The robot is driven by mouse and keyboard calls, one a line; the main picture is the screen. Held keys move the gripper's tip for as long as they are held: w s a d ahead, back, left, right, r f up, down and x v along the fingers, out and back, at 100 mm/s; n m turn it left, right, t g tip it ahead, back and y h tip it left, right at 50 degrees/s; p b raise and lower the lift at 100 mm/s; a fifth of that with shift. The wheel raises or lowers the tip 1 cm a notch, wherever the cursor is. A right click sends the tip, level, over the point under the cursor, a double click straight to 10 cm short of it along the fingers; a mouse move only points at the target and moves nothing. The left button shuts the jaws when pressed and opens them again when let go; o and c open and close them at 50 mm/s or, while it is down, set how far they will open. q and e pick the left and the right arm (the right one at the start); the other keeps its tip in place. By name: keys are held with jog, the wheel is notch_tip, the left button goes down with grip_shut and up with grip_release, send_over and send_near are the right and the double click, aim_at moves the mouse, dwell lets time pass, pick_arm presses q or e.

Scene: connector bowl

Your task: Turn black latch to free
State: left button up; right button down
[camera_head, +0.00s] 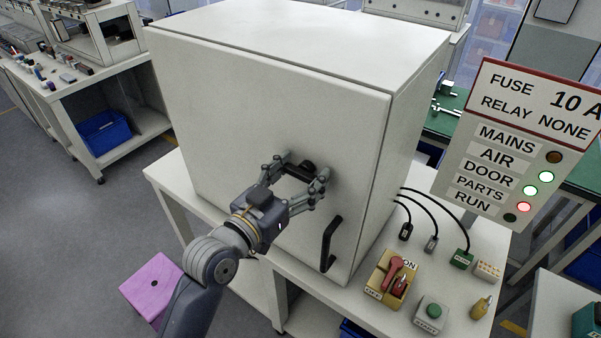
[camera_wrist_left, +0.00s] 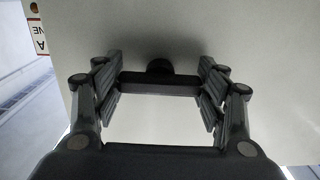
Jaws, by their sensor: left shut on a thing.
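The black latch (camera_head: 306,166) sits on the front door of a large white cabinet (camera_head: 270,100). In the left wrist view the latch (camera_wrist_left: 160,84) shows as a dark bar lying level across the picture, with a round hub behind its middle. My left gripper (camera_head: 297,174) is at the latch, with one finger at each end of the bar. In the left wrist view the fingers of my left gripper (camera_wrist_left: 160,87) are shut on the two ends of the latch. A black door handle (camera_head: 330,244) stands lower right on the door. My right gripper is not in view.
The cabinet stands on a white table (camera_head: 168,180). At its right are a red switch (camera_head: 392,272), a green button box (camera_head: 432,312), cables and a yellow-handled object (camera_head: 481,306). A panel (camera_head: 500,150) shows DOOR and AIR lamps. A pink stool (camera_head: 152,283) stands at lower left.

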pick_arm(q)
jog(key=shift+r+n+p, duration=0.1)
jog(key=shift+n+p, duration=0.65)
jog(key=shift+n, duration=0.25)
jog(key=n+p, duration=0.1)
jog(key=n, duration=0.1)
jog(key=shift+n+p, duration=0.3)
jog(key=shift+p, duration=0.1)
jog(key=n+p, duration=0.1)
jog(key=n, duration=0.1)
jog(key=shift+n, duration=0.3)
jog(key=n+p, duration=0.1)
jog(key=n, duration=0.1)
jog(key=shift+n+p, duration=0.3)
jog(key=shift+n, duration=0.1)
jog(key=n, duration=0.3)
jog(key=shift+n, duration=0.3)
jog(key=n, duration=0.4)
jog(key=shift+n, duration=0.3)
jog(key=o, duration=1.1)
